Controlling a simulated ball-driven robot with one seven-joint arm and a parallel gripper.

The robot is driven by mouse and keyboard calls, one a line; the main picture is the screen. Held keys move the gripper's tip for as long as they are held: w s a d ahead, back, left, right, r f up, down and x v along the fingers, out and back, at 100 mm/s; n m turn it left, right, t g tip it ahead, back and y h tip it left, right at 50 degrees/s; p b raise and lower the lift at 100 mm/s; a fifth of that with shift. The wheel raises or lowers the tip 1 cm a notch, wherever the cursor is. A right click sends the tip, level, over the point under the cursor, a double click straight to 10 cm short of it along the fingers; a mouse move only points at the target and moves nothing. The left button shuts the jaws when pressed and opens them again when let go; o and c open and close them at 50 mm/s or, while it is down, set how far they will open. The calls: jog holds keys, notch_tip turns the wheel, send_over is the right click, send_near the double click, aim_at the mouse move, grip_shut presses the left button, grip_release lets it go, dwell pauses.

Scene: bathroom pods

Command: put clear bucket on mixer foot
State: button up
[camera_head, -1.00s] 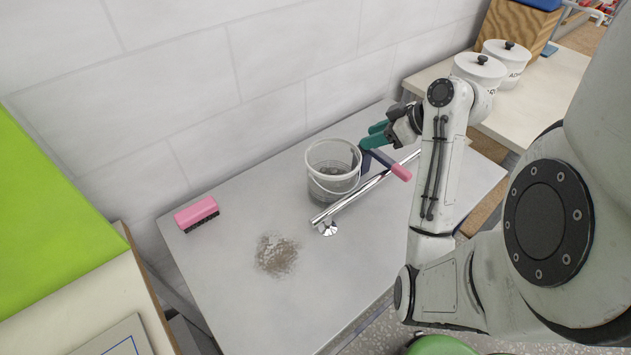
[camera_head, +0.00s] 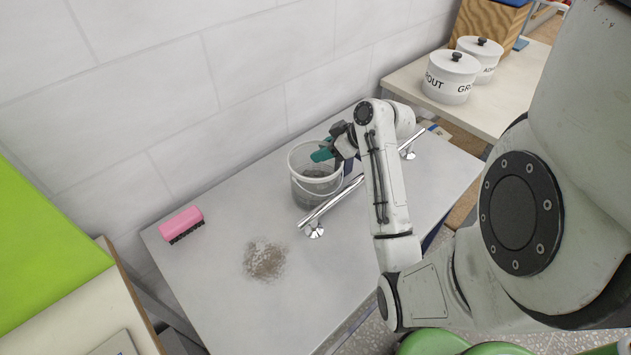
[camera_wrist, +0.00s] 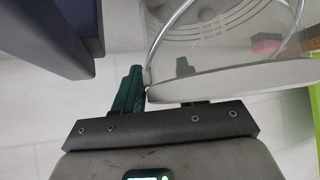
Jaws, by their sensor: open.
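The clear bucket (camera_head: 312,187) stands upright on the grey table, with a white rim and a wire handle. My gripper (camera_head: 324,152) is open, with teal fingers at the bucket's back right rim. In the wrist view the bucket (camera_wrist: 235,80) fills the upper right. One teal finger (camera_wrist: 130,92) is beside its rim, and a small teal tip shows at the rim's inner edge. I cannot tell whether the fingers touch the rim.
A chrome rail (camera_head: 332,203) runs close by the bucket's right side. A pink brush (camera_head: 181,224) and a patch of spilled powder (camera_head: 265,260) are on the table (camera_head: 225,300). White canisters (camera_head: 450,78) stand on a side counter. The tiled wall is behind.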

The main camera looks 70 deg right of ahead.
jog(key=shift+c, duration=0.2)
grip_shut()
dwell(1.1)
